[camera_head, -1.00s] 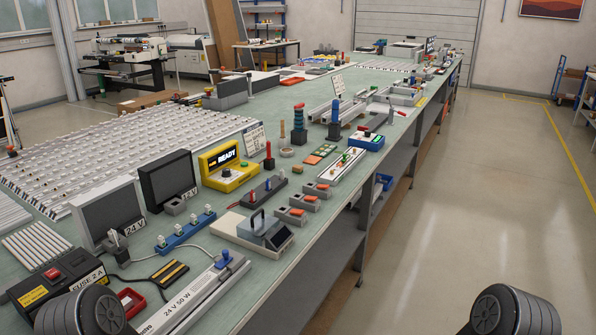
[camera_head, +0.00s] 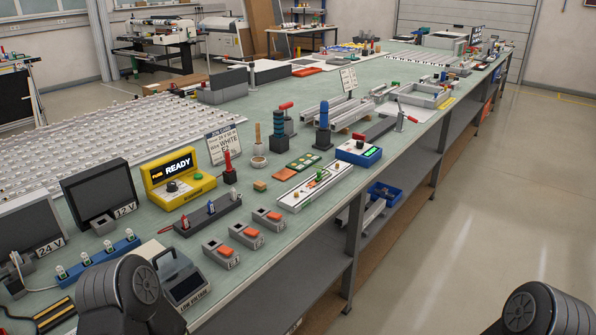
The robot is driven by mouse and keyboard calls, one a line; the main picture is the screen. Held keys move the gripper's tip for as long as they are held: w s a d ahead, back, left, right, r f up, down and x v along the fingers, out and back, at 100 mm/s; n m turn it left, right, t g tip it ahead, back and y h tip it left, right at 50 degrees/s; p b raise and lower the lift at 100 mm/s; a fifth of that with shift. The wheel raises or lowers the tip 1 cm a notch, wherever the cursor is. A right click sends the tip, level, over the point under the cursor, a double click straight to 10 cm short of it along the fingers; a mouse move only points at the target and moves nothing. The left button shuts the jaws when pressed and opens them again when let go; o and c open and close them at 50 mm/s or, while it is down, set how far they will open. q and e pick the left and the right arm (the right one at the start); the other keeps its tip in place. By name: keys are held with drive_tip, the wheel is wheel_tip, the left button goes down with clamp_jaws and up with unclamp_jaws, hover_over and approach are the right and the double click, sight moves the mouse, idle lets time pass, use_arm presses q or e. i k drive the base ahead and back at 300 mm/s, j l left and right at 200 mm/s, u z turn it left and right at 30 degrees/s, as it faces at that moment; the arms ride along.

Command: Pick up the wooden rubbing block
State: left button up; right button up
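A small tan wooden-looking block (camera_head: 260,185) lies on the green bench top, between the yellow READY box (camera_head: 178,179) and the white tray with small parts (camera_head: 318,184). It is small in view, and I cannot be sure that it is the wooden rubbing block. Nothing is touching it. Dark rounded parts of my arms show at the bottom left and bottom right. Neither gripper shows.
The long bench (camera_head: 285,257) is crowded along its near edge. A blue meter box (camera_head: 358,151), grey switch boxes (camera_head: 221,254) and a dark-screened device (camera_head: 184,283) stand there. The floor (camera_head: 480,240) right of the bench is clear.

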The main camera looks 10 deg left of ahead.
sight(259, 186)
drive_tip(key=i+l, duration=0.25)
drive_tip(key=l, duration=0.15)
drive_tip(key=i+l, duration=0.25)
drive_tip(key=l, duration=0.2)
drive_tip(key=i+l, duration=0.3)
drive_tip(key=l, duration=0.15)
drive_tip(key=i+l+u, duration=0.1)
drive_tip(key=i+l, duration=0.15)
drive_tip(key=l, duration=0.15)
